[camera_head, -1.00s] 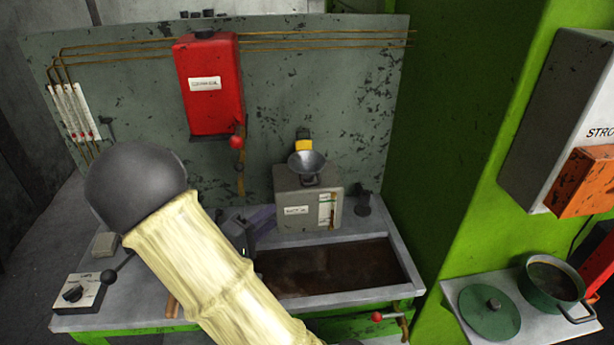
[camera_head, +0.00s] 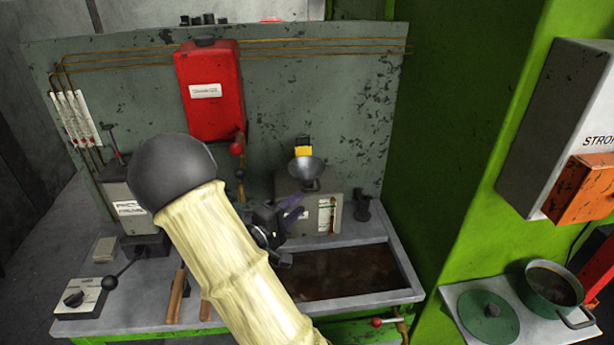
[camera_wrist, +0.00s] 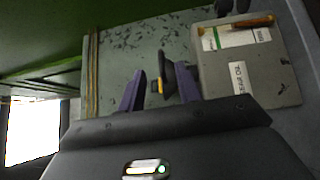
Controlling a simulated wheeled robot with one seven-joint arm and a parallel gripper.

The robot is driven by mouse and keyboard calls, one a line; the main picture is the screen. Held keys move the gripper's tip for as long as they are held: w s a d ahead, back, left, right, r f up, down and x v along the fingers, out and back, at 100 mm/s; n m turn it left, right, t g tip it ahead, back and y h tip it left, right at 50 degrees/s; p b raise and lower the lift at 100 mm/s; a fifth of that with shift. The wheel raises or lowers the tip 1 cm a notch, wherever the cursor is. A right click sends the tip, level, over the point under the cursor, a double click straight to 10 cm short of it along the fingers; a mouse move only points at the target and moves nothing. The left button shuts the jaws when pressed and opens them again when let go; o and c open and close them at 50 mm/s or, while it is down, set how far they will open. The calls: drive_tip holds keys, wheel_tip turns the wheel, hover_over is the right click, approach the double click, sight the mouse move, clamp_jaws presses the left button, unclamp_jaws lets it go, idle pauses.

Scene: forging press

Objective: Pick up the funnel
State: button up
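The grey metal funnel (camera_head: 306,168) sits on top of a grey box (camera_head: 336,203), its wide mouth upward, with a yellow and black piece just behind it. In the wrist view the funnel (camera_wrist: 169,76) shows as a dark shape between my purple fingers, nearer the right one. My gripper (camera_head: 291,211) appears just below and left of the funnel in the head view, partly in front of the box. Its fingers (camera_wrist: 160,88) are apart with a gap around the funnel. I cannot tell how deep the funnel lies between them.
A red tank (camera_head: 209,92) hangs on the grey back panel (camera_head: 345,90). A basin with brown contents (camera_head: 350,275) lies below the box. A dark small fitting (camera_head: 362,205) stands right of the box. A green pot (camera_head: 550,288) is at the right.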

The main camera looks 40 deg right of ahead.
sight(318, 188)
drive_tip(key=shift+w+d+r, duration=0.1)
drive_tip(key=shift+w+d, duration=0.05)
drive_tip(key=shift+d, duration=0.75)
drive_tip(key=shift+w+d, duration=0.15)
drive_tip(key=shift+d, duration=0.7)
drive_tip(key=d, duration=0.1)
drive_tip(key=d+p, duration=0.1)
drive_tip(key=d, duration=0.3)
drive_tip(key=shift+w+d+r+p, duration=0.1)
drive_tip(key=shift+w+r+p, duration=0.05)
drive_tip(key=shift+w+p, duration=0.25)
clamp_jaws()
